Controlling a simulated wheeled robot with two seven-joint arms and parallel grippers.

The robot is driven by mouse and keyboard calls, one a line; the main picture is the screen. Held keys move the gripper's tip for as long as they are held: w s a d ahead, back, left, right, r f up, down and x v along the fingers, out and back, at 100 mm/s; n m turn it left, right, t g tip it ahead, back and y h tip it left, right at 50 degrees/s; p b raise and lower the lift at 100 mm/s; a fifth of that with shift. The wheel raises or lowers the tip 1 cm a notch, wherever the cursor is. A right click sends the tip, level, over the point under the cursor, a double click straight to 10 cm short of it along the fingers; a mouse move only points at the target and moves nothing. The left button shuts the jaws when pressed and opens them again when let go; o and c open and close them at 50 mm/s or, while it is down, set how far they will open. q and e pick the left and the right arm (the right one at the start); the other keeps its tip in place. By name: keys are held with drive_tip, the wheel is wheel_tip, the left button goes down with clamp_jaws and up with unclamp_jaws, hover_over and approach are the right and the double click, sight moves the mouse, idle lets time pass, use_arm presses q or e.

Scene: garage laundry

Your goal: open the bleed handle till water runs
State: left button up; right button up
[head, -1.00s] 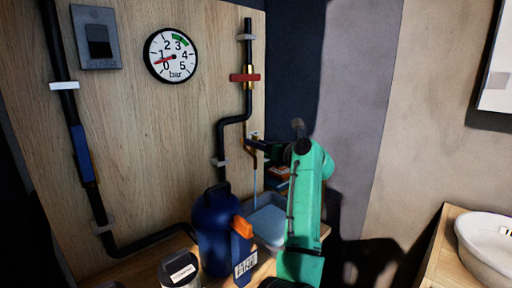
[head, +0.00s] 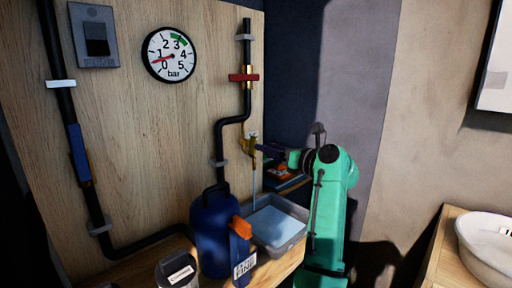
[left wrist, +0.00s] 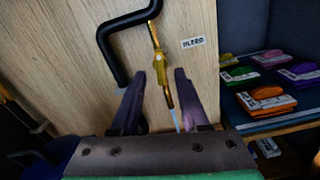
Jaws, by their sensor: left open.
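In the left wrist view the handle (left wrist: 161,66) points down, beside a small bleed label (left wrist: 193,42). A thin blue stream of water (head: 254,185) falls from the valve into the grey tray (head: 296,239); it also shows in the left wrist view (left wrist: 175,119). My left gripper (head: 263,150) is open, its dark purple fingers (left wrist: 160,82) either side of the valve's lower part in the picture. Contact cannot be told. My right gripper is out of view.
A blue pump bottle (head: 212,235) and a clear jar (head: 178,270) stand left of the tray. The pressure gauge (head: 171,55) has its red needle just under 1. A shelf with coloured packets (left wrist: 270,97) is to the right. A white basin (head: 487,245) is far right.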

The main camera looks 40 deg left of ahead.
use_arm(q)
drive_tip(key=d, duration=0.8)
drive_tip(key=shift+s+d+b, duration=0.15)
drive_tip(key=shift+s+b, duration=0.15)
drive_tip(key=shift+s, duration=0.05)
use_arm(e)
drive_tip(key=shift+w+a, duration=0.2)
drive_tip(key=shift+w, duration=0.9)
